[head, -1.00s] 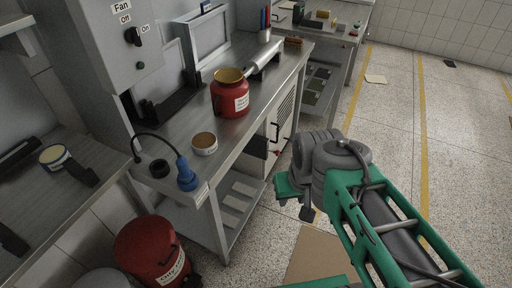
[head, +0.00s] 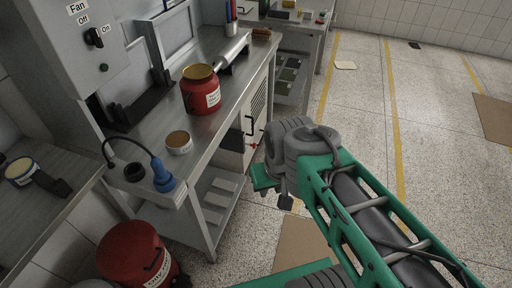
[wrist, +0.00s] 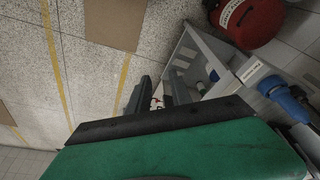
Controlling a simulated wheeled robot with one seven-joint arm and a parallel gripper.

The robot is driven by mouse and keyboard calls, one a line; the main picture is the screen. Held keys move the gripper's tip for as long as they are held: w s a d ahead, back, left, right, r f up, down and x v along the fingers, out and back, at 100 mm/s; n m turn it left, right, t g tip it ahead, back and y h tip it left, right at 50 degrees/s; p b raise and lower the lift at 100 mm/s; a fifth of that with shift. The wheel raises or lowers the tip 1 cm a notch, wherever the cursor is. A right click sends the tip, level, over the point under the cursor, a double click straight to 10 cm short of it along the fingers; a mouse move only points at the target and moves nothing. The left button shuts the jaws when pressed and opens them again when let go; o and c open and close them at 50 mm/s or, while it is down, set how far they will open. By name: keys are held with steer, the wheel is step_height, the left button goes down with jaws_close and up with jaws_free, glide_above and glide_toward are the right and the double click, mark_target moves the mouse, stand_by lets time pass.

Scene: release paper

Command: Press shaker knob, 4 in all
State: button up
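I cannot pick out a shaker or its knob for certain. A grey wall box (head: 70,38) at the upper left of the head view carries a black rotary switch (head: 94,37) labelled Fan, Off and On, with a green button (head: 104,68) below it. My gripper (wrist: 157,88) shows in the wrist view as two dark fingers, apart, with nothing held between them. In the head view my green and grey arm is at the right of the metal bench (head: 213,128), over the floor, and the fingers are mostly hidden.
On the bench stand a red jar (head: 201,97), a round tub (head: 179,143) and a blue plug-like piece (head: 162,178) on a black cable. A red canister (head: 130,250) is on the floor at the lower left. Open speckled floor (head: 360,110) with yellow lines lies right.

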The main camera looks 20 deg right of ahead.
jaws_close()
stand_by(1.4)
